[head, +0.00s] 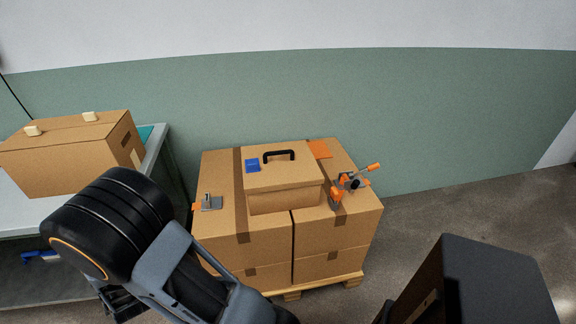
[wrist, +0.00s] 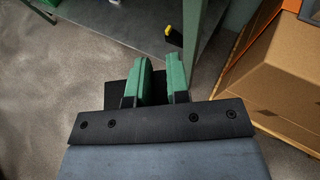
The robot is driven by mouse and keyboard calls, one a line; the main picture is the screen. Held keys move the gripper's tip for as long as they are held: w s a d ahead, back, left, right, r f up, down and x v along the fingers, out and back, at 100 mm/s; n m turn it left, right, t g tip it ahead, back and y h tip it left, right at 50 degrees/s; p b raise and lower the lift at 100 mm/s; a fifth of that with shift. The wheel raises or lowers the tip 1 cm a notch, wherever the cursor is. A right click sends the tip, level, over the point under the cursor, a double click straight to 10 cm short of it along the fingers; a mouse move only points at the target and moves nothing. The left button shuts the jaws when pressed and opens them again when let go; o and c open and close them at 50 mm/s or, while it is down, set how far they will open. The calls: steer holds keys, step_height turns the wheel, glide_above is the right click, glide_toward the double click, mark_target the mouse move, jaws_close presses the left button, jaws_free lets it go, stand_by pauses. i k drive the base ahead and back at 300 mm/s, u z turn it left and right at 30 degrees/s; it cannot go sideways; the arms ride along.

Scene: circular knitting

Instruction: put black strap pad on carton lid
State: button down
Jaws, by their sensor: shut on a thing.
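My gripper (wrist: 160,62) has two green fingers and is shut on a flat black piece, which looks like the black strap pad (wrist: 117,94). The piece shows beside and between the fingers; the rest of it is hidden. In the head view my gripper is low at the left, mostly behind my arm. The carton lid (head: 301,176) tops a small carton on the stacked cartons, right of my gripper and apart from it. A black handle (head: 279,155) and a blue pad (head: 252,165) are on the lid.
Large cartons (head: 245,230) stand on a wooden pallet (head: 292,296). An orange-handled clamp (head: 352,182) is right of the lid, and a grey metal clamp (head: 210,203) is left. A table at left bears another carton (head: 75,160). Its leg shows near my fingers in the wrist view (wrist: 191,30).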

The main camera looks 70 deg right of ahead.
mark_target(308, 164)
steer(key=k, duration=0.45)
steer(key=z, duration=0.45)
steer(key=i, duration=0.2)
steer(key=z, duration=0.55)
